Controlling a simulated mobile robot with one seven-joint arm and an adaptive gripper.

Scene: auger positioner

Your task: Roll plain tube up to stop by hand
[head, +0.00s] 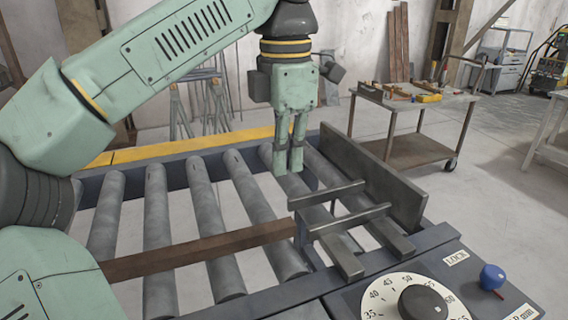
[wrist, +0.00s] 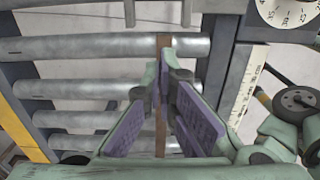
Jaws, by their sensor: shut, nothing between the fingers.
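The plain tube (head: 200,249) is a long rust-brown bar lying across the grey rollers in the head view. Its right end is close to the dark metal stop (head: 309,228); I cannot tell whether they touch. My gripper (head: 288,168) points down over the rollers, beyond the tube in the head view, with its fingers together and nothing between them. In the wrist view, the purple-padded fingers of my gripper (wrist: 166,78) are in front of the tube (wrist: 162,133) and hide part of it.
A dark upright plate (head: 375,178) borders the rollers on the right. A panel with a white dial (head: 385,307) and a blue knob (head: 492,276) is at the front right. A tool cart (head: 420,150) stands behind. A yellow-topped rail (head: 190,145) edges the far side.

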